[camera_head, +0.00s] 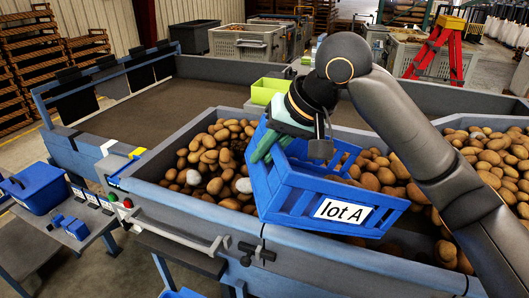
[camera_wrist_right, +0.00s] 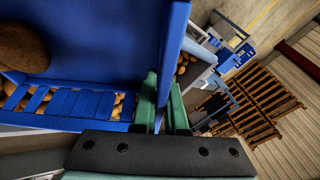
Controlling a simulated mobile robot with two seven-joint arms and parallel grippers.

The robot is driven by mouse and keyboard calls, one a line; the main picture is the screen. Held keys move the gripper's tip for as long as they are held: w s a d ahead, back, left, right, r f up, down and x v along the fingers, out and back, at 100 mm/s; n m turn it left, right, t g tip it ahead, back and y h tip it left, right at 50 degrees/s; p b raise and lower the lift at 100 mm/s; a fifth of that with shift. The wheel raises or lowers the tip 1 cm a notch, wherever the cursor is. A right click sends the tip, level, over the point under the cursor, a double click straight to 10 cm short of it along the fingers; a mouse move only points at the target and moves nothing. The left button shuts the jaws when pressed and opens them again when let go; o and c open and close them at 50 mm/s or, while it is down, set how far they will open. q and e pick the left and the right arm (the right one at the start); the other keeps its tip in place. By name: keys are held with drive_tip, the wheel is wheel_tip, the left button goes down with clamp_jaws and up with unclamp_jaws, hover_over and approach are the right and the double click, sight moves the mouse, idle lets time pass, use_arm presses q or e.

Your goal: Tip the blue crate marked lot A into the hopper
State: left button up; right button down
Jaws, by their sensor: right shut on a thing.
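The blue crate marked lot A (camera_head: 300,200) is tilted over the grey hopper (camera_head: 190,207), its white label facing the front. My right gripper (camera_head: 265,145) is shut on the crate's upper left wall. In the right wrist view the green fingers of the gripper (camera_wrist_right: 163,105) pinch the wall of the crate (camera_wrist_right: 100,50). One brown potato (camera_wrist_right: 25,48) shows inside at the left edge; the rest of the inside is cut off. Many potatoes (camera_head: 210,155) lie in the hopper, some beneath the crate. My left gripper is not in view.
A dark blue bin (camera_head: 35,187) stands on a side table at the left. A lime green box (camera_head: 270,90) sits behind the crate. A control panel with red and green buttons (camera_head: 120,203) is on the hopper's left corner. A red stepladder (camera_head: 440,50) stands at the back.

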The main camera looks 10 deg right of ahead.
drive_tip(key=shift+r, duration=0.15)
drive_tip(key=d+r+m+y, duration=0.1)
drive_tip(key=d+r+y, duration=0.3)
drive_tip(key=d+r, duration=0.4)
drive_tip(key=shift+y, duration=0.4)
drive_tip(key=shift+w+r, duration=0.1)
drive_tip(key=d+r+m+t+y, duration=0.1)
drive_tip(key=d+r+y, duration=0.3)
drive_tip(key=d, duration=0.6)
drive_tip(key=shift+d+y, duration=0.3)
drive_tip(key=shift+d, duration=0.1)
drive_tip(key=shift+w, duration=0.1)
